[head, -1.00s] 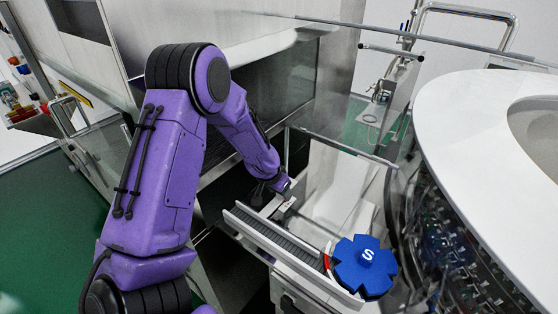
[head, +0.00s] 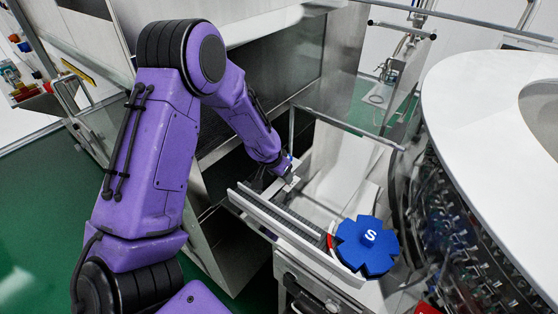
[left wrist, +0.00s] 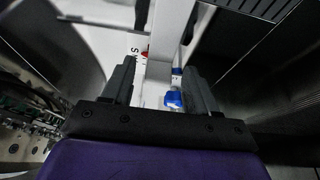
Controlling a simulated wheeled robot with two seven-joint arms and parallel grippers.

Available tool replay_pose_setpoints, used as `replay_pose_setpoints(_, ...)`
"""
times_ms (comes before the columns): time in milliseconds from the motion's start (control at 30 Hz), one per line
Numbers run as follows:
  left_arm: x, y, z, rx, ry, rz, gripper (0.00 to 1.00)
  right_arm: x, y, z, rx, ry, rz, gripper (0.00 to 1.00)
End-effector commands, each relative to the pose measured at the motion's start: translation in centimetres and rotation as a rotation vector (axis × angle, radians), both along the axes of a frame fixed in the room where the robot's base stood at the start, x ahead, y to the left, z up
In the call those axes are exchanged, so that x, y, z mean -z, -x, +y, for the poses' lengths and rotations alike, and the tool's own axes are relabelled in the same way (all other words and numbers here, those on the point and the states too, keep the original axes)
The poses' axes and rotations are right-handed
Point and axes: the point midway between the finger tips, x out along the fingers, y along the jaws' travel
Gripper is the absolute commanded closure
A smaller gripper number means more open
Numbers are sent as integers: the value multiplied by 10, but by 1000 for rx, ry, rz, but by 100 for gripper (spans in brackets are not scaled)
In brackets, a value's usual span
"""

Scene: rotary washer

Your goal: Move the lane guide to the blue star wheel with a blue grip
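The blue star wheel (head: 368,246), marked with a white S, sits at the right end of a narrow conveyor lane in the head view. My left gripper (head: 290,177) is over the lane's far left end, away from the wheel. In the left wrist view its two dark fingers (left wrist: 158,78) are spread apart. A blue grip (left wrist: 174,100) on a pale metal part shows between them, nearer the right finger. I cannot tell whether the fingers touch it. This part appears to be the lane guide, mostly hidden in the head view. My right gripper is not in view.
Metal rails (head: 290,232) line the conveyor lane, with a red piece beside the wheel. A large round white-topped machine (head: 465,120) stands close on the right. A steel cabinet (head: 265,95) stands behind my left arm. A thin rail frame (head: 345,128) rises beyond the lane.

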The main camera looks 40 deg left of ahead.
Motion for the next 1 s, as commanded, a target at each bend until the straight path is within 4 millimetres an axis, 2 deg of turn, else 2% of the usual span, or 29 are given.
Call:
replay_pose_setpoints(267, -3, -1, -1, 2, -1, -4, 43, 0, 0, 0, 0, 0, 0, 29)
replay_pose_setpoints(367, -14, 3, -1, 3, -1, -7, 43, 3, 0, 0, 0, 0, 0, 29)
replay_pose_setpoints(700, -84, 33, -1, 1, -2, -7, 43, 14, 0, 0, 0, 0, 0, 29)
replay_pose_setpoints(833, -96, 39, -1, 0, 0, -5, 43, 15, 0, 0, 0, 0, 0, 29)
replay_pose_setpoints(1000, -99, 40, -1, 0, 0, -3, 43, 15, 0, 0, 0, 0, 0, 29)
